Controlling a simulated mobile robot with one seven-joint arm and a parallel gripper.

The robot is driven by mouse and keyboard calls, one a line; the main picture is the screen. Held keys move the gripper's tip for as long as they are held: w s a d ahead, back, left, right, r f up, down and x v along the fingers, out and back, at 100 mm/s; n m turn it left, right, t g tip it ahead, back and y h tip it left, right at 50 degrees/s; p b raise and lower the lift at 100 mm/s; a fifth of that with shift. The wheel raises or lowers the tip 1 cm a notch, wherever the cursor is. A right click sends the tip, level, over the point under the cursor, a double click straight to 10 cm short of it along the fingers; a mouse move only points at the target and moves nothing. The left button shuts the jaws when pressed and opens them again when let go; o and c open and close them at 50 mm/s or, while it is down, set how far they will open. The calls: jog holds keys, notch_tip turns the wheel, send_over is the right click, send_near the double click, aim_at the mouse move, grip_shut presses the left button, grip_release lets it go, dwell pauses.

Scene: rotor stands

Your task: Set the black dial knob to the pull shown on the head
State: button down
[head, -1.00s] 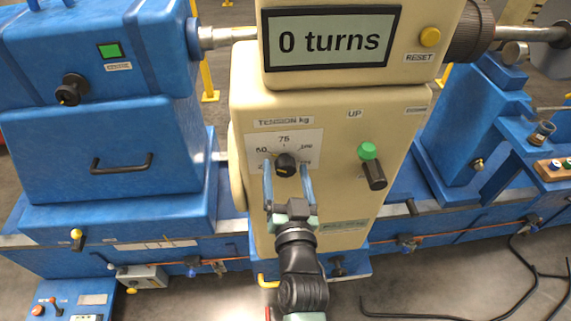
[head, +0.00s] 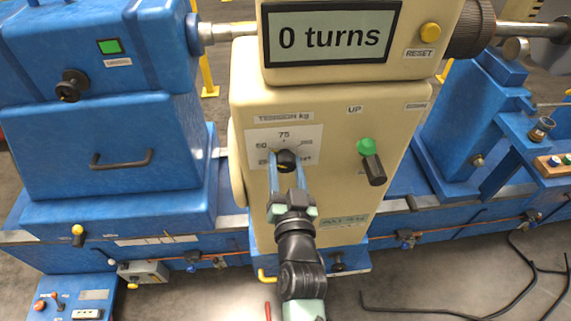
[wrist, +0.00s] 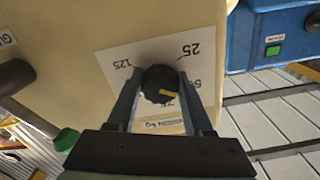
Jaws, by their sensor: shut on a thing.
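The black dial knob (head: 287,160) sits on the white tension scale (head: 312,135) on the front of the cream head (head: 245,100). My gripper (head: 285,166) is shut on it, one blue finger on either side. In the wrist view the knob (wrist: 157,84) lies between the fingertips. Its yellow pointer line points right and slightly down, between the partly hidden 50 mark and the 75 mark. The 25 and 125 marks show above it. A small label (head: 343,221) low on the head seems to read a pull of 75 kg, but it is blurred.
Above are the display (head: 331,38) reading 0 turns and a yellow reset button (head: 430,31). Blue machine housings (head: 90,140) stand on either side. A black cable lies on the floor at right.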

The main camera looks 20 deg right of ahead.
jog(key=shift+m, duration=0.3)
jog(key=m+p, duration=0.1)
jog(key=m, duration=0.4)
jog(key=shift+r, duration=0.1)
jog(key=m+p, duration=0.1)
jog(key=m, duration=0.5)
jog(key=shift+a, duration=0.1)
dwell(0.3)
jog(key=shift+c, duration=1.5)
grip_release()
